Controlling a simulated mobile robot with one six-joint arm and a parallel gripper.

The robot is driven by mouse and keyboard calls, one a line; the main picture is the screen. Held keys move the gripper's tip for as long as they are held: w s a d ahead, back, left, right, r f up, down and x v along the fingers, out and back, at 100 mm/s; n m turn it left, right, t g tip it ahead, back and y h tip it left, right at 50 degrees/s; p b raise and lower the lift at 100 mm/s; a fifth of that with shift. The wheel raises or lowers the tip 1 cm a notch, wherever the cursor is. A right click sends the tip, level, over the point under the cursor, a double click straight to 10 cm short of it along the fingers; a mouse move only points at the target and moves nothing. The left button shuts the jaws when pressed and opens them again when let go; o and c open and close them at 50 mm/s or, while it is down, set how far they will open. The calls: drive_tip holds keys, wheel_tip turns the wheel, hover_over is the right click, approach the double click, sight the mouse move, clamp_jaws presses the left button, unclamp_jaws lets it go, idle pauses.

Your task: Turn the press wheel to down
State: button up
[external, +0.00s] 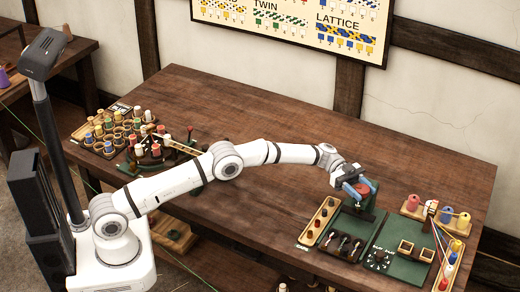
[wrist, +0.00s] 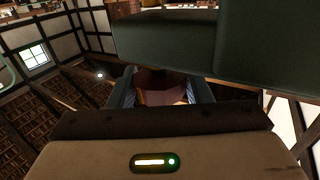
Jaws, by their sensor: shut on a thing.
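The red press wheel (external: 367,188) sits on top of a dark press on a green base (external: 345,232), toward the right of the bench. My gripper (external: 357,190) reaches it from the left, and its blue fingers are shut on the wheel. In the wrist view the blue fingers of my gripper (wrist: 162,95) stand on both sides of a dark reddish-brown part, likely the wheel (wrist: 152,80). Large dark green blocks fill the upper part of that view. The wheel's angle cannot be read, and the press below is partly hidden by my gripper.
A wooden tray (external: 308,238) with small pieces lies left of the press. A green board (external: 384,262) with wooden frames and coloured spools (external: 413,203) stand to the right. A rack of bobbins (external: 97,148) is at the far left. The middle of the bench is clear.

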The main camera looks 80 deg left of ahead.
sight(358, 186)
drive_tip(key=shift+r+m+g, duration=0.15)
drive_tip(key=shift+m+g, duration=0.25)
drive_tip(key=shift+g, duration=0.2)
drive_tip(key=o, duration=1)
drive_tip(key=shift+a, duration=0.1)
drive_tip(key=a, duration=0.4)
drive_tip(key=s+a, duration=0.1)
drive_tip(key=a, duration=0.1)
drive_tip(key=shift+b, duration=0.35)
drive_tip(key=shift+s+a, duration=0.2)
drive_tip(key=shift+a, duration=0.5)
